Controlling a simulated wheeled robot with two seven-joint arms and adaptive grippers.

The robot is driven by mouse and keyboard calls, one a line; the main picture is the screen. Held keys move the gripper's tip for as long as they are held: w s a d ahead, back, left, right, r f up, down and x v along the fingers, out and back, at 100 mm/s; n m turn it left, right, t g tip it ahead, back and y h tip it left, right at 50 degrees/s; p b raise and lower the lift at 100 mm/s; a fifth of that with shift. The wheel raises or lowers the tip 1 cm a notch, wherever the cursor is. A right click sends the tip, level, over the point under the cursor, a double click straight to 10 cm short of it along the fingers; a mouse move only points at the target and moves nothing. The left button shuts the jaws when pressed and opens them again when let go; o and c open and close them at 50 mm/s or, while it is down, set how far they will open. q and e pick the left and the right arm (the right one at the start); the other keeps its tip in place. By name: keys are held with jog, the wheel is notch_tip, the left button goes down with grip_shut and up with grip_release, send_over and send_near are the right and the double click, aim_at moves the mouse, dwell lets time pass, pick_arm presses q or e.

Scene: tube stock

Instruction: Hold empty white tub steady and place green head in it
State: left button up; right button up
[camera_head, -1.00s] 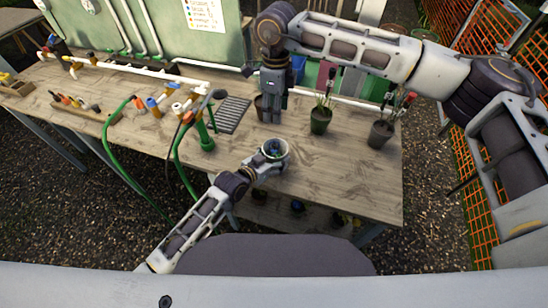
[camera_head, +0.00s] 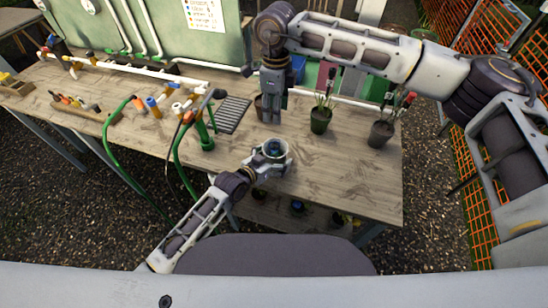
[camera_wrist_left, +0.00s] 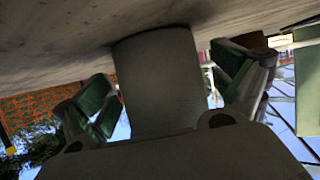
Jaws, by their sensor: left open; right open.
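The white tub (camera_head: 264,159) stands near the front edge of the table, in the middle of the head view. A dark blue-green piece (camera_head: 274,148) shows inside it; I cannot tell for sure that this is the green head. My left gripper (camera_head: 273,160) is open around the tub. In the left wrist view the tub (camera_wrist_left: 158,80) looks like a grey cylinder between the spread green-padded fingers (camera_wrist_left: 165,92), with gaps at both sides. My right gripper (camera_head: 270,118) points down over the table behind the tub, open, with nothing visible in it.
Potted plants (camera_head: 320,120) (camera_head: 380,134) stand right of my right gripper. The table's (camera_head: 345,180) front right is clear.

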pick_arm(q)
jog(key=shift+a, duration=0.1)
jog(key=v, duration=1.2)
dwell(0.4)
dwell(0.7)
